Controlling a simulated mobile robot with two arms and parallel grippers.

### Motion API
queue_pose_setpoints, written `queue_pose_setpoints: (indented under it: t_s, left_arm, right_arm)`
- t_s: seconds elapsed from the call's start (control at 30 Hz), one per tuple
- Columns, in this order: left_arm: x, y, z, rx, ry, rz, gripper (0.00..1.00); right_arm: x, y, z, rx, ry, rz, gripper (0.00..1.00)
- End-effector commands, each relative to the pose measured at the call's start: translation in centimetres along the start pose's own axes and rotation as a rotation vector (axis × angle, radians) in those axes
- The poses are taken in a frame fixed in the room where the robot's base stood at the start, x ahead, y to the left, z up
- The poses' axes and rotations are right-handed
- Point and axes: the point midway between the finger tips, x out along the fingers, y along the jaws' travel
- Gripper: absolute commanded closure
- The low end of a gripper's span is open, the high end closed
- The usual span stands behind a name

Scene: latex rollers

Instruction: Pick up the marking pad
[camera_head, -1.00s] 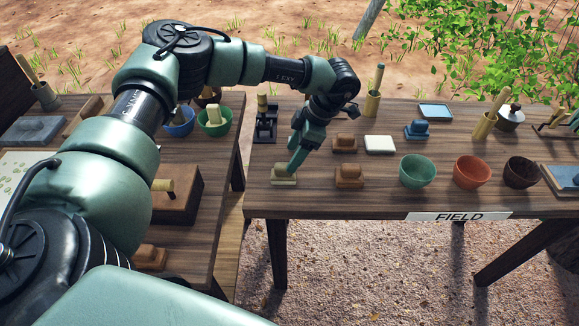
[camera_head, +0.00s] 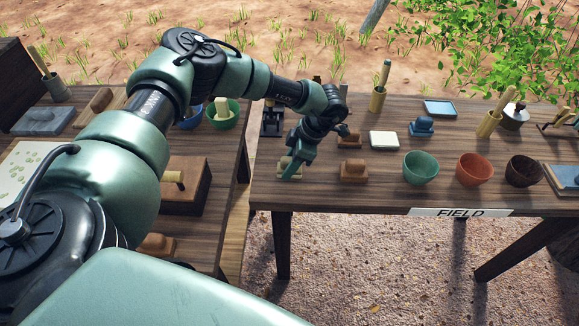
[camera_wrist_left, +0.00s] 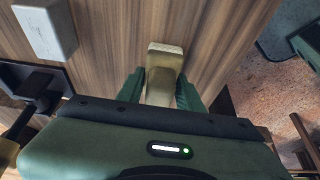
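A pale tan block with a raised grip (camera_head: 285,173) stands near the front left corner of the field table; I take it for the marking pad. It also shows in the left wrist view (camera_wrist_left: 164,62), between the green fingers. My left gripper (camera_head: 295,163) points down over it and partly covers it. In the left wrist view the left gripper (camera_wrist_left: 160,88) has its fingers apart, one on each side of the block. Firm contact cannot be made out. The block appears to rest on the table. My right gripper is not in view.
Close by on the field table (camera_head: 310,197) are brown handled blocks (camera_head: 353,173), a white block (camera_head: 384,140) and a green bowl (camera_head: 420,168). A dark stand (camera_head: 272,120) is behind the gripper. A gap separates the left table, which holds another green bowl (camera_head: 222,115).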

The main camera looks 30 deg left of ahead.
Motion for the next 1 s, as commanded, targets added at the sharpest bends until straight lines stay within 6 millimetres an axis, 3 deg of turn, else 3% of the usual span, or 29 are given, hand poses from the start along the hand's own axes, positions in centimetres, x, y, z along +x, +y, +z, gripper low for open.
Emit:
queue_pose_setpoints:
  t_s: [0.37, 0.57, 0.77, 1.0]
  left_arm:
    - [-0.3, 0.0, -0.1, -0.001, -0.001, 0.001, 1.0]
    - [-2.0, 0.1, -0.7, -0.001, -0.003, 0.001, 1.0]
    - [-6.1, 0.1, -2.5, -0.002, -0.005, 0.003, 1.0]
    - [-12.6, 0.1, -5.1, -0.001, -0.005, 0.004, 1.0]
  right_arm:
    - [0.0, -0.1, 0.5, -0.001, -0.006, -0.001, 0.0]
    - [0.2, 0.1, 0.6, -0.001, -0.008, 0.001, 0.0]
    - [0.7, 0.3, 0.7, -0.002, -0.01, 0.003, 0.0]
    - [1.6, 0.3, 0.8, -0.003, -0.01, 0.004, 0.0]
